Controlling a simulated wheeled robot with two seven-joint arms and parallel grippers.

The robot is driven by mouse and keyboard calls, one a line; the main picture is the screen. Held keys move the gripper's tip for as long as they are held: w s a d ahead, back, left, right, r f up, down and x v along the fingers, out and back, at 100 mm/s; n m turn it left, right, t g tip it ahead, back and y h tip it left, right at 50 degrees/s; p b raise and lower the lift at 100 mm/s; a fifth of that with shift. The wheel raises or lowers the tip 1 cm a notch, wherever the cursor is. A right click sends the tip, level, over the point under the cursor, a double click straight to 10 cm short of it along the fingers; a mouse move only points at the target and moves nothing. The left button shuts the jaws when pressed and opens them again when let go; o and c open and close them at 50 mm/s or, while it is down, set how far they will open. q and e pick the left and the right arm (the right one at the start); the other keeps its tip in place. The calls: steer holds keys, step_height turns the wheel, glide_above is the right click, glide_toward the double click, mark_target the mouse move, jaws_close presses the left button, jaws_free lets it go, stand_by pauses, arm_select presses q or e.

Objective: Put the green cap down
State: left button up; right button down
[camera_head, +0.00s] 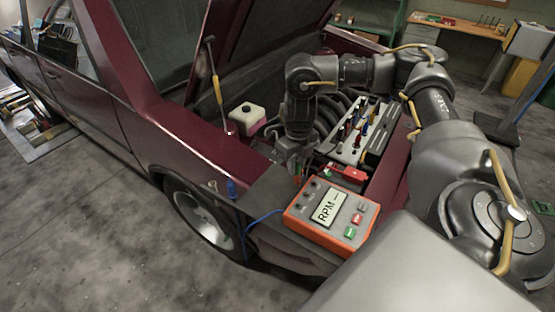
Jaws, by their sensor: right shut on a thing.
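My right gripper (293,162) hangs pointing down at the front of the engine bay, just behind the orange RPM meter (330,212). Whether the cap touches anything below cannot be told. My left gripper is not in view.
The dark red car (135,95) has its hood raised. A reservoir (246,115) with pink fluid stands left of my gripper. A blue piece (231,187) sits on the fender edge. A tool rail (358,130) and red clip (347,173) lie right of the gripper.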

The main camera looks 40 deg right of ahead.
glide_toward(279, 186)
steer(key=shift+s+d+f, duration=0.2)
steer(key=shift+s+f, duration=0.5)
steer(key=shift+w+f, duration=0.2)
steer(key=shift+w, duration=0.1)
steer(key=shift+w+a+f+p, duration=0.15)
steer(key=shift+w+f, duration=0.05)
steer(key=shift+f, duration=0.2)
steer(key=shift+w+a+f+p, duration=0.1)
steer(key=shift+w+f+p, duration=0.1)
steer(key=shift+f, duration=0.15)
step_height(279, 186, down, 3)
steer(key=shift+r, duration=0.1)
steer(key=c, duration=1.2)
jaws_free()
steer(key=shift+f, duration=0.2)
